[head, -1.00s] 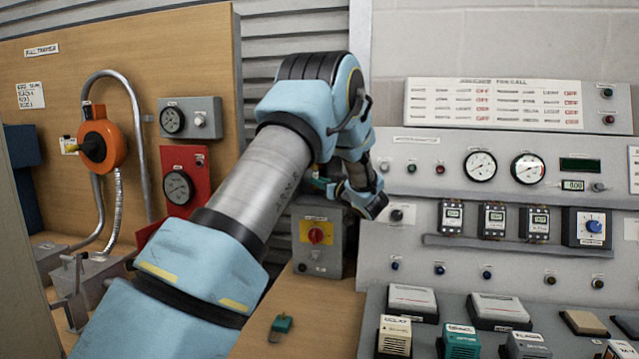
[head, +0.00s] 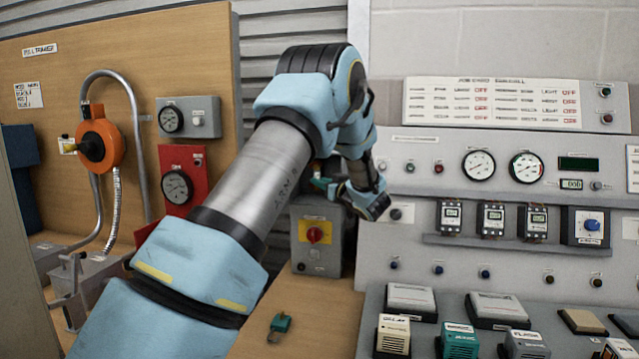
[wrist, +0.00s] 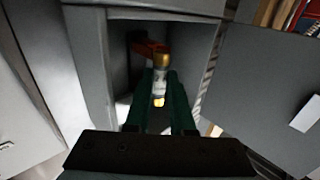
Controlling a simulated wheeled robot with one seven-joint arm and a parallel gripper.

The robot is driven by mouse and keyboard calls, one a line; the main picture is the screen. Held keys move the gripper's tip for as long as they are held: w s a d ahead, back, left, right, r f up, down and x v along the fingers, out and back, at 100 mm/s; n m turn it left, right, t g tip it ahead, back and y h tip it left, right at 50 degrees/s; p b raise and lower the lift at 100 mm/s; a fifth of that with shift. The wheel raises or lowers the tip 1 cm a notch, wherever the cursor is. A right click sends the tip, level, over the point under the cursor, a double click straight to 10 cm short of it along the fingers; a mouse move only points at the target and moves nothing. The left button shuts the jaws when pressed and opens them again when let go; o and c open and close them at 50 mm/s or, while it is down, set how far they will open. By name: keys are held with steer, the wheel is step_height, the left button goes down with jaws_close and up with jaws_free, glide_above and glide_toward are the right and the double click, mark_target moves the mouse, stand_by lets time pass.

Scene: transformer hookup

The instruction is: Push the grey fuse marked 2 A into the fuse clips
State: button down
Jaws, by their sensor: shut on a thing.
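My gripper (wrist: 160,98) has green fingers and is shut on the grey fuse (wrist: 160,82). The fuse has a pale grey body with brass-coloured end caps; its marking is too small to read. In the wrist view it stands between the fingertips, inside an open grey box (wrist: 88,60). A red-orange part (wrist: 148,46), perhaps the clip holder, lies right behind the upper cap. I cannot tell whether the fuse touches the clips. In the head view my arm mostly hides this spot; a green fingertip (head: 320,183) shows above the grey switch box.
The box walls stand close on both sides of the fingers, and a grey door or panel (wrist: 262,85) lies to the right. The grey switch box (head: 318,262) has a red knob. A small green object (head: 281,323) lies on the wooden bench. An instrument panel (head: 450,165) stands right.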

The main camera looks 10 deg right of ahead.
steer(key=shift+s, duration=0.25)
steer(key=shift+w+a, duration=0.25)
steer(key=shift+a, duration=0.35)
steer(key=shift+d, duration=0.1)
stand_by(0.6)
steer(key=shift+w+d, duration=0.3)
steer(key=shift+w, duration=0.35)
stand_by(0.6)
steer(key=shift+s+d+p, duration=0.15)
steer(key=shift+d+p, duration=0.2)
steer(key=shift+d, duration=0.2)
stand_by(1.1)
steer(key=c, duration=1.1)
jaws_free()
steer(key=shift+s+a, duration=0.1)
steer(key=shift+s, duration=0.2)
